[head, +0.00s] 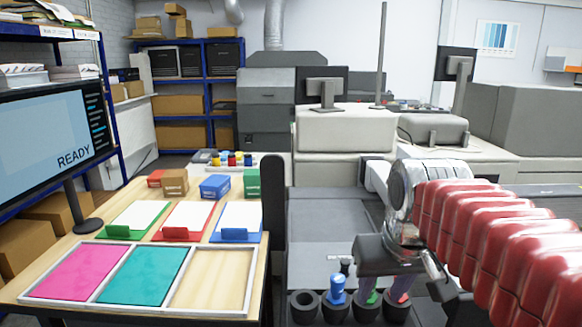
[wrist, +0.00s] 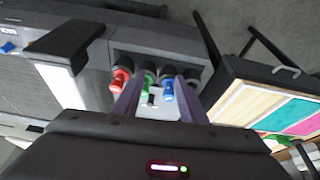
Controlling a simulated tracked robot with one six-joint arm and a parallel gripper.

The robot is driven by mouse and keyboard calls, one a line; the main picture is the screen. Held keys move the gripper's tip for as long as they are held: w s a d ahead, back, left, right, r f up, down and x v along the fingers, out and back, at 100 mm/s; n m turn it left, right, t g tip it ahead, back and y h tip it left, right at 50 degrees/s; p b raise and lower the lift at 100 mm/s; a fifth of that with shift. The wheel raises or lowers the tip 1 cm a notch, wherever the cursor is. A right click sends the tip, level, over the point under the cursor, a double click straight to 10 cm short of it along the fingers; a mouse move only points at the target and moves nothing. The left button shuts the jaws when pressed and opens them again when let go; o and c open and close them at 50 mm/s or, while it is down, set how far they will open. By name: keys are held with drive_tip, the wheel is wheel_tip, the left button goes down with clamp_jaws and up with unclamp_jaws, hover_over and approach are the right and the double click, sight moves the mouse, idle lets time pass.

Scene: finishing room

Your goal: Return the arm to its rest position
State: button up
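My arm, in a red ribbed sleeve (head: 500,235), reaches in from the right of the head view and bends down at the wrist. My gripper (head: 384,290) points down over a row of dark round holders at the front. Its two fingers stand apart in the wrist view (wrist: 158,108), with nothing clamped between them. The holders carry a blue-topped tool (head: 337,289), a green one (head: 373,297) and a red one (wrist: 121,80). In the head view the fingers partly hide the green and red ones. The leftmost holder (head: 305,304) is empty.
A wooden table at left bears a partitioned tray (head: 257,262) with a magenta panel, a teal panel and a bare compartment. A monitor (head: 58,130) reads READY. Grey machines and shelves fill the back.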

drive_tip(key=s+f+t, duration=0.1)
drive_tip(key=s+f, duration=0.7)
drive_tip(key=s, duration=0.3)
drive_tip(key=shift+s+f+t, duration=0.15)
drive_tip(key=shift+f+t, duration=0.15)
drive_tip(key=shift+f, duration=0.1)
idle(0.6)
